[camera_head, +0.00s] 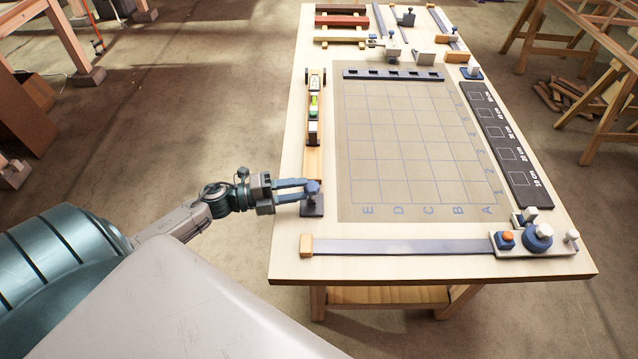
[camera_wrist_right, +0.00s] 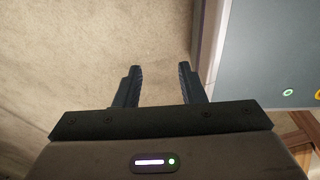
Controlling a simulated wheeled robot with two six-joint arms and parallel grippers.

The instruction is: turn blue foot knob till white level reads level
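The blue foot knob (camera_head: 313,187) stands on a dark foot block (camera_head: 312,207) at the near end of a wooden lath (camera_head: 313,162) on the table's left side. The white level (camera_head: 314,84) with a green vial lies on that lath, farther back; its bubble is too small to read. My left gripper (camera_head: 308,189) reaches in from the left with its fingertips at the knob, finger tips a little apart; whether they press on it I cannot tell. My right gripper (camera_wrist_right: 159,68) is open and empty above bare floor in the right wrist view.
A gridded mat (camera_head: 415,150) lies right of the lath. A dark scale board (camera_head: 505,145) lies along the right edge. A long flat bar (camera_head: 400,246) runs along the front to a white plate with a blue knob (camera_head: 537,237). Clamps and wood strips fill the back.

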